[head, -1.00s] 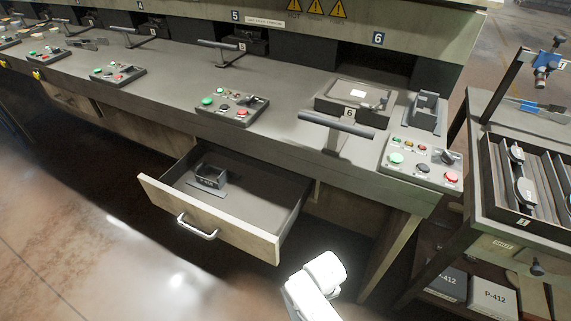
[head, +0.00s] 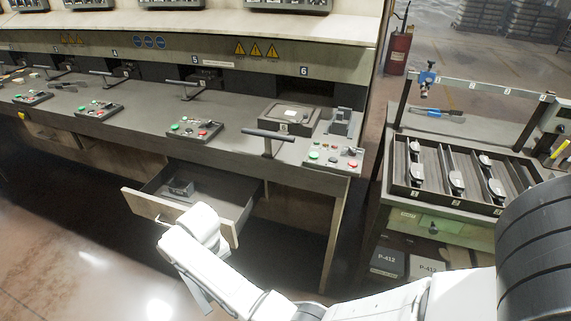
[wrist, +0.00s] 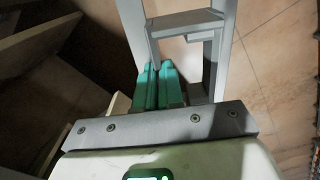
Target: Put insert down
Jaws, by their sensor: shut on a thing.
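In the wrist view, my gripper (wrist: 158,82) has its two teal fingers close together, shut on a grey metal insert (wrist: 185,22). The insert has two long side bars and a raised cross-piece. It is held over the brown floor, with dark gaps and wooden edges at left. In the head view, my white arm reaches in front of the open drawer (head: 150,205); the gripper itself is not clear there. Another grey block-like insert (head: 180,187) on a flat base lies inside the drawer.
The workbench (head: 235,140) carries a lever press (head: 268,137), a closed box (head: 290,115), a grey fixture (head: 342,120) and a button panel (head: 335,155). At right, a side table holds a divided tray (head: 450,200) of brake shoes. Labelled boxes (head: 388,260) stand below.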

